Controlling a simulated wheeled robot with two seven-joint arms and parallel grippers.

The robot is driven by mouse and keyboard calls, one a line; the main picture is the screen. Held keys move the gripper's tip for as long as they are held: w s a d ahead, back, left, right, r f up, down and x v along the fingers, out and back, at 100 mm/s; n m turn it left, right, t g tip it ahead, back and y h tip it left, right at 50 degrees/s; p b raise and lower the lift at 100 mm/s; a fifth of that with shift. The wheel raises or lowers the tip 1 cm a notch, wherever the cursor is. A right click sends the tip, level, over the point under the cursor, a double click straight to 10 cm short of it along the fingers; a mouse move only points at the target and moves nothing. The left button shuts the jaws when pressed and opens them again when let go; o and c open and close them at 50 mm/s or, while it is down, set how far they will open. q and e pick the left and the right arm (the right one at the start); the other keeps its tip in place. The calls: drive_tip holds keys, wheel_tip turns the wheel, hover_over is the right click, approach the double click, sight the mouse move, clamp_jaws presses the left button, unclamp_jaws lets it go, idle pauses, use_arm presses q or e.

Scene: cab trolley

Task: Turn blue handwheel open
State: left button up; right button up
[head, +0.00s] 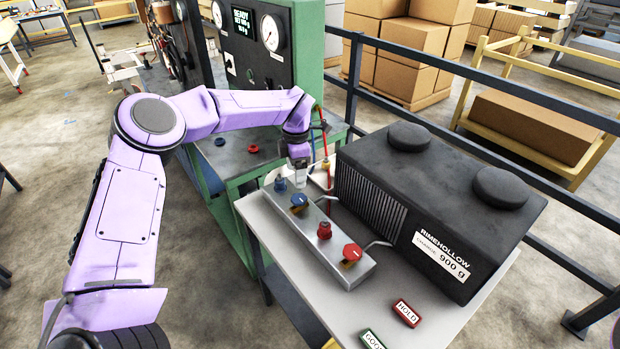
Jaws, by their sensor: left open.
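The blue handwheel (299,199) sits on a yellowish valve on the grey metal manifold block (318,246). The red handwheel (352,251) is on the same block, nearer the front. A small blue fitting (280,184) and a red fitting (324,230) also stand on the block. My left gripper (300,179) points down just above and behind the blue handwheel. It is open and looks empty; its fingertips are small, and I cannot tell whether they touch anything. My right gripper is not in view.
A dark ribbed unit (435,195) labelled RIMEHOLLOW stands beside the block on the grey trolley top (375,300). A red HOLD tag (406,313) and a green tag (373,340) lie in front. A green gauge cabinet (308,45) stands behind. A dark railing (480,68) runs along the right.

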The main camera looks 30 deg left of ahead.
use_arm(q)
drive_tip(key=w+f, duration=0.1)
drive_tip(key=w, duration=0.2)
drive_tip(key=p, duration=0.3)
hover_over(298, 197)
drive_tip(key=w, duration=0.1)
wheel_tip(298, 197, down, 4)
drive_tip(key=shift+f, duration=0.15)
drive_tip(key=s+f, duration=0.2)
drive_tip(key=s, duration=0.1)
drive_tip(key=shift+d+f, duration=0.1)
drive_tip(key=shift+f, duration=0.1)
drive_tip(key=w+f, duration=0.2)
drive_tip(key=shift+w+d+f, duration=0.1)
drive_tip(key=shift+w+f, duration=0.1)
drive_tip(key=shift+w, duration=0.2)
drive_tip(key=c, duration=0.3)
drive_tip(key=shift+s+r, duration=0.3)
drive_tip(key=shift+s, duration=0.1)
drive_tip(key=c, duration=0.7)
drive_tip(key=shift+c, duration=0.2)
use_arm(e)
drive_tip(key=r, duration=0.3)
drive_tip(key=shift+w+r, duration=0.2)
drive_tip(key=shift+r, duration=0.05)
